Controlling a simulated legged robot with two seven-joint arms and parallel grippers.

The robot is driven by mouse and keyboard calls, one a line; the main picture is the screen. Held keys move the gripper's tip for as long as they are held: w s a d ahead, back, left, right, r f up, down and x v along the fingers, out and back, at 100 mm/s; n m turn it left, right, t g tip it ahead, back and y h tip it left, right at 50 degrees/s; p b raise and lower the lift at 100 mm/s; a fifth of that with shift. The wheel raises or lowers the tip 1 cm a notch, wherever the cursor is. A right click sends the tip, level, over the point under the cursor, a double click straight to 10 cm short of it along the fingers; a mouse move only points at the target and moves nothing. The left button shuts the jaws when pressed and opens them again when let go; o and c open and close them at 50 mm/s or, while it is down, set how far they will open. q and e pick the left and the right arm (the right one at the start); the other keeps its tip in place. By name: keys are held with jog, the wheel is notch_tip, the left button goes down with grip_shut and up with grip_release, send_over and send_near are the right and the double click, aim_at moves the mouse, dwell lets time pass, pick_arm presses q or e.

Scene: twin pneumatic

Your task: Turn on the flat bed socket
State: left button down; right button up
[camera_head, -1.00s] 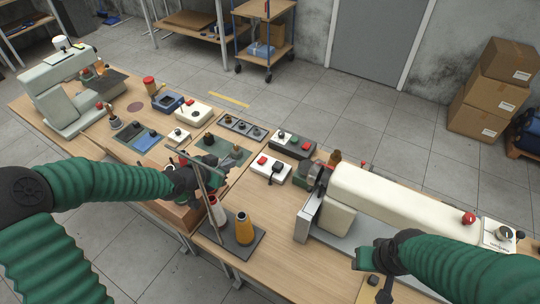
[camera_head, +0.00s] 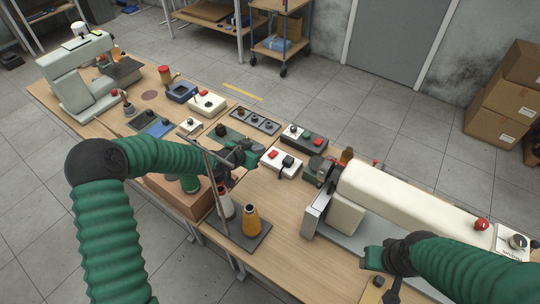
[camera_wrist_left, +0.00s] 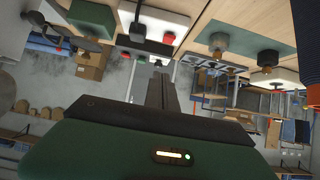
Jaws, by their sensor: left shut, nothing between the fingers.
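A white socket block (camera_head: 281,162) with a red switch and a black plug lies on the bench, left of the cream sewing machine (camera_head: 405,195); I take it for the flat bed socket. It also shows at the top of the left wrist view (camera_wrist_left: 160,22), where the red switch is visible. My left gripper (camera_head: 253,160) is shut and empty, close to the left end of this block; I cannot tell whether they touch. It also shows in the left wrist view (camera_wrist_left: 161,88). My right gripper (camera_head: 380,288) is at the lower right, its fingers unclear.
A dark box with red and green buttons (camera_head: 304,138) stands behind the white block. Another sewing machine (camera_head: 78,75) stands far left.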

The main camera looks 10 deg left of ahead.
pick_arm(q)
send_over(273, 156)
jog(key=s, duration=0.1)
notch_tip(273, 156, down, 5)
jog(key=shift+a+f, duration=0.1)
jog(key=shift+f, duration=0.1)
jog(key=f, duration=0.2)
jog(key=f+p, duration=0.1)
jog(key=shift+s+a+f, duration=0.2)
jog(key=shift+s, duration=0.1)
jog(key=shift+s+a+f, duration=0.1)
jog(key=shift+s+f, duration=0.05)
jog(key=shift+f, duration=0.15)
jog(key=shift+s+f+b, duration=0.2)
jog(key=shift+f+b, duration=0.35)
jog(key=shift+b, duration=0.15)
jog(key=shift+r, duration=0.25)
jog(key=shift+r+p, duration=0.15)
jog(key=shift+p, duration=0.2)
